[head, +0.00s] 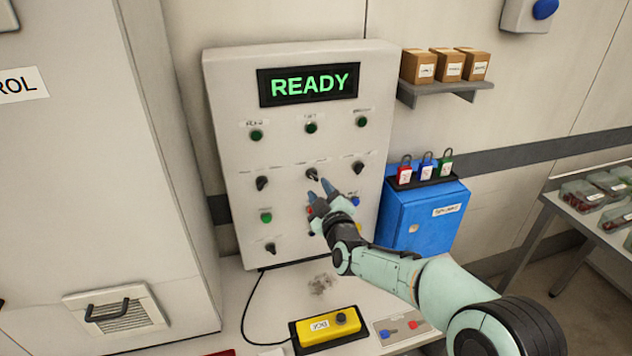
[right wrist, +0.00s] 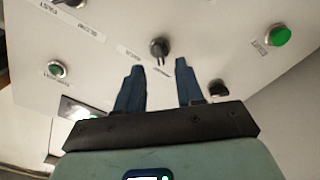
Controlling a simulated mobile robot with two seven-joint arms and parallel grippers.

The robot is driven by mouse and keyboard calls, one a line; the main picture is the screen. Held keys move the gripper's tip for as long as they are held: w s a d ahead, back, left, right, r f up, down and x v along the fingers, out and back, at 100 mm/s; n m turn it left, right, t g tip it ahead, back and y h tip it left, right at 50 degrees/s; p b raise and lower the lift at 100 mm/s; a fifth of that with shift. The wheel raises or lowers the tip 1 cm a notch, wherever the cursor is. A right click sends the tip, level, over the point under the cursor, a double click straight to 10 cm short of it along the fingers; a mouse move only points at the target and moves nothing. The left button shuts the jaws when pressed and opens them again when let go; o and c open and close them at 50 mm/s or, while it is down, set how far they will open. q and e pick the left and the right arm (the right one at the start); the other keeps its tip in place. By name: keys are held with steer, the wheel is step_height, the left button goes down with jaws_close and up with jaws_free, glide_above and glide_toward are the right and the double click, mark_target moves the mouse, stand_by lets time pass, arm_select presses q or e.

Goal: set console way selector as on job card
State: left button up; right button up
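The console (head: 228,95) is a pale upright panel with a display (head: 308,85) reading READY in green. Its middle row has three black selector knobs: left (head: 262,183), middle (head: 312,174) and right (head: 358,168). Their small labels are too blurred to read in the head view. My right gripper (head: 318,188) is in front of the panel, just below the middle knob. In the right wrist view, its two blue fingers (right wrist: 159,66) are apart and empty, with a black selector knob (right wrist: 159,46) just beyond the tips. I see no job card. My left gripper is out of view.
Green buttons (head: 311,127) line the panel's upper row. A lower black knob (head: 270,248) sits at bottom left. A yellow box (head: 328,327) stands on the bench below. A blue cabinet (head: 420,220) with padlocks and a shelf (head: 445,91) with cartons are at right.

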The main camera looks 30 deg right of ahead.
mark_target(314, 178)
steer(key=shift+p+x, duration=0.3)
steer(key=shift+x, duration=1.8)
steer(key=shift+c, duration=0.3)
jaws_close()
